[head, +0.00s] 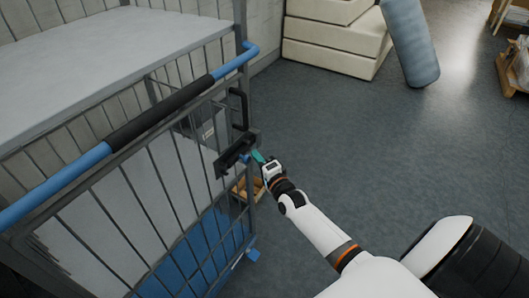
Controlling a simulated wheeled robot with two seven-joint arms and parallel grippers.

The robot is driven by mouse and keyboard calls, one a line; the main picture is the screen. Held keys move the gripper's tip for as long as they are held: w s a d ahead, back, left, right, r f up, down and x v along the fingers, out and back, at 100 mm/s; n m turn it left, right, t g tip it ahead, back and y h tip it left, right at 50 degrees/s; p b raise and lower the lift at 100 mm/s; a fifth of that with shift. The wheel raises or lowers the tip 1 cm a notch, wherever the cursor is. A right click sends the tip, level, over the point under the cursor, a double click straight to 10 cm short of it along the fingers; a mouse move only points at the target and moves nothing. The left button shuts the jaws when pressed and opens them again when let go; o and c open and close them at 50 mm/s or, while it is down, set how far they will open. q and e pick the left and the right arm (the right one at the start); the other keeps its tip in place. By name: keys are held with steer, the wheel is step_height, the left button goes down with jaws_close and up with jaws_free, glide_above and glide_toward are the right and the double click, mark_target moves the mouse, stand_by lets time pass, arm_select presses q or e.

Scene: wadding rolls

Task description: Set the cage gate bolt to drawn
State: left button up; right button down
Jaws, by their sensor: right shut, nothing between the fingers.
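The cage gate (165,185) is a grey barred panel on the left, below a blue and black push handle (150,115). A dark bolt housing (235,153) sits at the gate's right edge, near the upright post. My right gripper (259,158) is at the right end of the bolt housing, with teal fingertips close to it. It is shut with nothing visible between its fingers. I cannot tell whether the fingertips touch the bolt, or the bolt's exact position. My left gripper is not in view.
White stacked blocks (335,40) and a blue-grey roll (410,42) stand at the back. A wooden pallet piece (511,75) is at the far right. A small wooden item (240,188) shows behind the gate's lower right. The grey floor (400,150) right of the cage is clear.

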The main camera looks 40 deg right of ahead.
mark_target(244, 159)
steer(key=shift+f, duration=0.15)
steer(key=a, duration=0.1)
steer(key=s+a+p, duration=0.1)
steer(key=a, duration=0.1)
steer(key=a+p, duration=0.1)
steer(key=shift+s+a, duration=0.15)
steer(key=shift+s, duration=0.2)
steer(key=shift+s+a, duration=0.1)
steer(key=shift+a, duration=0.2)
